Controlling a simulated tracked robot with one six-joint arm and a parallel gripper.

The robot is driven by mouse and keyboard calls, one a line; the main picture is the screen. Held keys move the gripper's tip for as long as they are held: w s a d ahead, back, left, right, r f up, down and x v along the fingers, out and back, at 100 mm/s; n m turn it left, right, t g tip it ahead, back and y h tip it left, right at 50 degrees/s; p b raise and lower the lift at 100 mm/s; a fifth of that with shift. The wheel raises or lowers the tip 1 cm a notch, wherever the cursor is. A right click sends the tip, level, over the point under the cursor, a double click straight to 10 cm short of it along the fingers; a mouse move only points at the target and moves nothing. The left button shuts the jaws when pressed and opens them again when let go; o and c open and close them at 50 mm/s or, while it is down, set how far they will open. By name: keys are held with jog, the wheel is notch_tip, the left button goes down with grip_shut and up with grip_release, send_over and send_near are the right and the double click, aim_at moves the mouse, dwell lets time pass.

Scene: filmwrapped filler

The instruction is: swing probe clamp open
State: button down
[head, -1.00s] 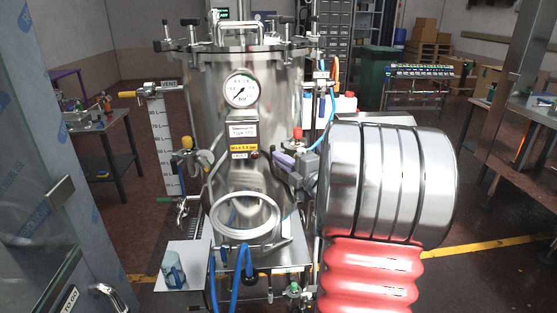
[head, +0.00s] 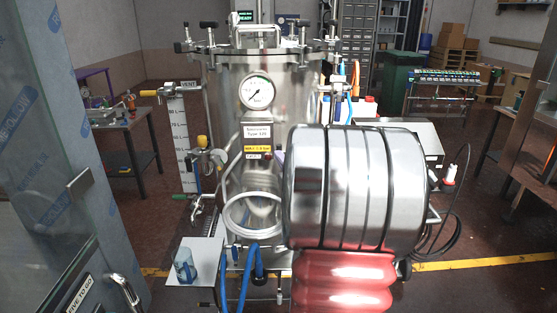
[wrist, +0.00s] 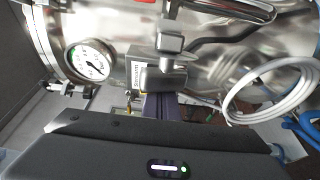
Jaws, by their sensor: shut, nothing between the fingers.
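A white and red probe-like part (head: 450,174) with a black cable hangs at the right, beside a steel box (head: 430,145).
The steel vessel (head: 238,90) stands in the middle, with knobbed lid clamps around its rim. A white tray (head: 205,250) with a blue cup (head: 185,265) sticks out at the lower left. A glass-panelled door (head: 50,120) stands at the left.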

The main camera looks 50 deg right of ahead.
jog(key=shift+w+d, duration=0.2)
jog(key=shift+w, duration=1.7)
jog(key=shift+s+a, duration=0.1)
jog(key=s+a, duration=0.9)
jog(key=a, duration=0.1)
jog(key=shift+s, duration=0.25)
dwell(0.4)
